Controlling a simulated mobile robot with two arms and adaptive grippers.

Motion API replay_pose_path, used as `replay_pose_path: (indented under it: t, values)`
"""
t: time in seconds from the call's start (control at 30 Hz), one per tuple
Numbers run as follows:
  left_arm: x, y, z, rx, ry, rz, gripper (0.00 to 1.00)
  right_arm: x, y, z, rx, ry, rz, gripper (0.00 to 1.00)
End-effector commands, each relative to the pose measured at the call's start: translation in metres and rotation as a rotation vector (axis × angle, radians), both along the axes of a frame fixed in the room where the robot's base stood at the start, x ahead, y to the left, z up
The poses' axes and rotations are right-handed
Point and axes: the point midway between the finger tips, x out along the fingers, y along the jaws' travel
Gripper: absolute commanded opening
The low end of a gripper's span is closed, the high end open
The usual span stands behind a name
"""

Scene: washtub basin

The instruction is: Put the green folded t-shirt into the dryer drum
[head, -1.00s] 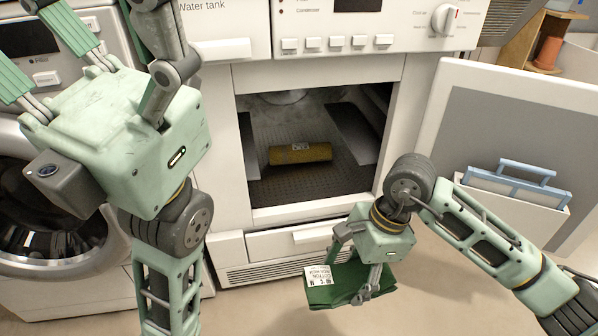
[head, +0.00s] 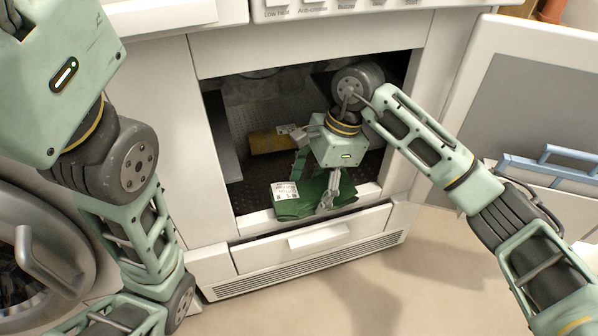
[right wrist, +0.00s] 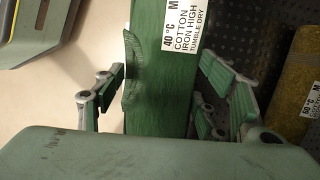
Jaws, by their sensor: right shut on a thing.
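The green folded t-shirt (head: 302,206) with a white care label is in my right gripper (head: 327,199), at the front sill of the dryer drum opening (head: 232,185). In the head view it overlaps the sill; whether it touches the sill I cannot tell. In the right wrist view the shirt (right wrist: 150,80) lies between the two fingers (right wrist: 165,105). The dark drum floor is behind it. Of my left gripper, only the body (head: 60,70) shows at the upper left; its fingers are out of the picture.
A yellow folded garment (head: 268,142) with a label lies inside the drum, left of my right gripper. A slightly open lower drawer (head: 318,236) is below the opening. A washing machine (head: 35,235) stands at the left.

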Motion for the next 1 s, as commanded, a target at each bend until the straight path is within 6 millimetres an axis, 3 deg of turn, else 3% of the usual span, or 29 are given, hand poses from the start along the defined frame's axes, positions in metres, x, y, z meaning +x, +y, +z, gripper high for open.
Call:
replay_pose_path:
  t: [0.03, 0.2, 0.5, 0.77, 1.0]
  values:
    - [-0.009, 0.000, -0.005, 0.000, -0.024, 0.000, 0.84, 0.011, 0.006, -0.004, 0.003, 0.000, 0.000, 0.31]
    - [-0.006, 0.000, -0.022, 0.001, -0.014, 0.001, 0.84, 0.044, 0.016, -0.003, 0.002, 0.000, -0.001, 0.31]
    - [-0.006, 0.000, -0.041, 0.001, -0.014, 0.001, 0.84, 0.086, 0.029, -0.001, 0.002, 0.000, 0.000, 0.31]
    - [-0.006, 0.000, -0.048, 0.001, -0.015, 0.001, 0.84, 0.094, 0.031, -0.004, 0.002, 0.001, 0.002, 0.31]
    - [-0.006, 0.000, -0.079, 0.001, -0.017, 0.000, 0.84, 0.093, 0.031, -0.034, 0.002, 0.001, 0.002, 0.31]
